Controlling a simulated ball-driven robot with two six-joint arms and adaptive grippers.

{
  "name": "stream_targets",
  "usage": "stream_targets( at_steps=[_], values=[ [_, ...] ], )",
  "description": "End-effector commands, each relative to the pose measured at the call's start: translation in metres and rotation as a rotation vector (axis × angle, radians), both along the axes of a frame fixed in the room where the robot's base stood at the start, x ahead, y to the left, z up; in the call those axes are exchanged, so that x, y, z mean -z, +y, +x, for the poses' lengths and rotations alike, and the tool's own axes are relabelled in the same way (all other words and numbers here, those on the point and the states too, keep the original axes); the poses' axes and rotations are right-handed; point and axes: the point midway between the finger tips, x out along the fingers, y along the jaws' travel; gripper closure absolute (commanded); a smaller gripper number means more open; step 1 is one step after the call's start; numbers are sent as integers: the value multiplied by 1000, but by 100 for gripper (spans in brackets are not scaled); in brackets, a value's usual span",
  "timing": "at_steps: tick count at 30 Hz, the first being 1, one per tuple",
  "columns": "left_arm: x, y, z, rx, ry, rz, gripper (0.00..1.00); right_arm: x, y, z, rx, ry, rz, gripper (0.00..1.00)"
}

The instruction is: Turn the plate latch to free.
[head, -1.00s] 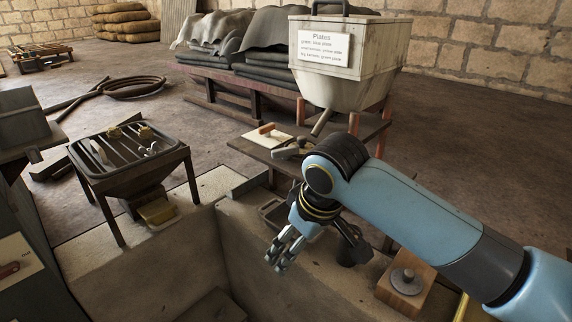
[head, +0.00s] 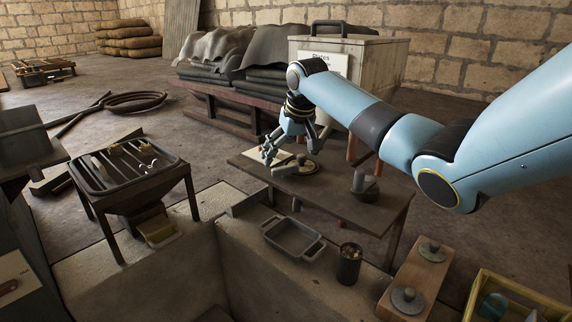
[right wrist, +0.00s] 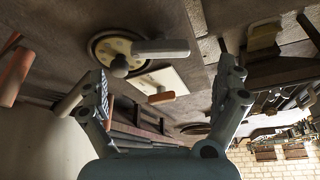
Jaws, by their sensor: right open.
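A pale panel with an orange lever (right wrist: 162,97) lies on the low table (head: 335,190). Beside it is a round brass-coloured disc (right wrist: 108,48) with a grey bar handle and a dark knob. Which of these is the plate latch, I cannot tell for sure. In the head view, my right gripper (head: 270,157) is over the table's left part and hides most of the panel. In the right wrist view, its fingers (right wrist: 163,70) are wide apart with nothing between them, and the panel and disc show beyond them. My left gripper is not in view.
The bin labelled "Plates" (head: 385,65) stands behind the table, partly hidden by my right arm. A knobbed weight (head: 365,187) stands on the table's right. A tray (head: 292,238), a can (head: 349,264) and a wooden block with weights (head: 418,275) are in front. A grated stand (head: 125,168) is left.

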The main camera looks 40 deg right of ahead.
Motion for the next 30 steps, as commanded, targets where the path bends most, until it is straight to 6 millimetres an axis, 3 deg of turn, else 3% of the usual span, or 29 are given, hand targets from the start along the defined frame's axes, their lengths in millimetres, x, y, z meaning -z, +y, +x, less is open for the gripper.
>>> stream_targets(
  at_steps=[3,9,20,30],
  values=[
    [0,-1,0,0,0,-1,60,21,-2,8,1,2,3,0],
    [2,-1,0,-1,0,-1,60,42,-6,17,0,-1,0,0],
    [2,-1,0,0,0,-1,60,47,-6,19,-1,0,-2,1],
    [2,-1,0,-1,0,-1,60,47,-6,18,-2,-1,-1,46]
  ],
)
